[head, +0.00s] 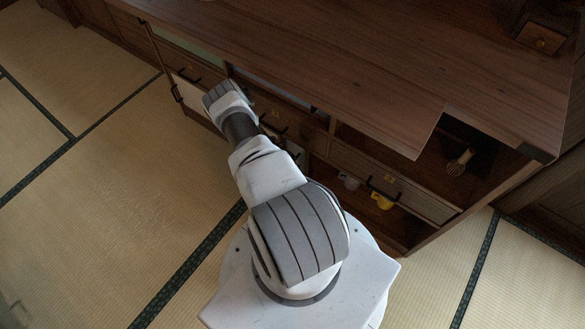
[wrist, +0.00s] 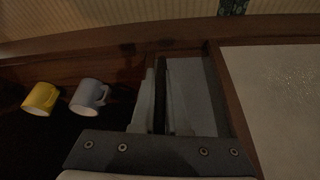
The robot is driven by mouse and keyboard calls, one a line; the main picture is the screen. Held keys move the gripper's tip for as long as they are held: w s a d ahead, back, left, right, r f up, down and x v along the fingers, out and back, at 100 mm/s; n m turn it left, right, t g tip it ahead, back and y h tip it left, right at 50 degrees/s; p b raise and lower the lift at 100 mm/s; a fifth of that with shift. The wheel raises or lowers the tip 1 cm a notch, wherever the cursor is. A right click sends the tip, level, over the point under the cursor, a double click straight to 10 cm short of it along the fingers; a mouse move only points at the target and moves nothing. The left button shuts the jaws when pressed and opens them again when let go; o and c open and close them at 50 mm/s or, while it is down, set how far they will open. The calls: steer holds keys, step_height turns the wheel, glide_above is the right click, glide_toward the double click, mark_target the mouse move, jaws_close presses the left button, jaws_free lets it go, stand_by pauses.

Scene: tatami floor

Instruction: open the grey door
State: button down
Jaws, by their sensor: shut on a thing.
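The grey door appears to be the pale panel in a dark wood frame on the low cabinet, left of my arm in the head view (head: 190,93). In the wrist view, a pale framed panel fills the right side (wrist: 275,95). My gripper (wrist: 160,68) has its two fingers close together at a dark wood upright beside this panel. It is shut on a part of the door; the gripped part is hard to make out in the shadow. In the head view my wrist hides the gripper and the grip.
The wooden cabinet top (head: 340,65) overhangs the front. Drawers with dark handles (head: 385,182) lie right of my arm. Tatami floor (head: 110,195) is clear at the left.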

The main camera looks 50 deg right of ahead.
steer(key=c, duration=0.9)
jaws_free()
steer(key=p+v, duration=0.6)
steer(key=v, duration=1.1)
steer(key=shift+r+p, duration=0.25)
steer(key=shift+p, duration=0.1)
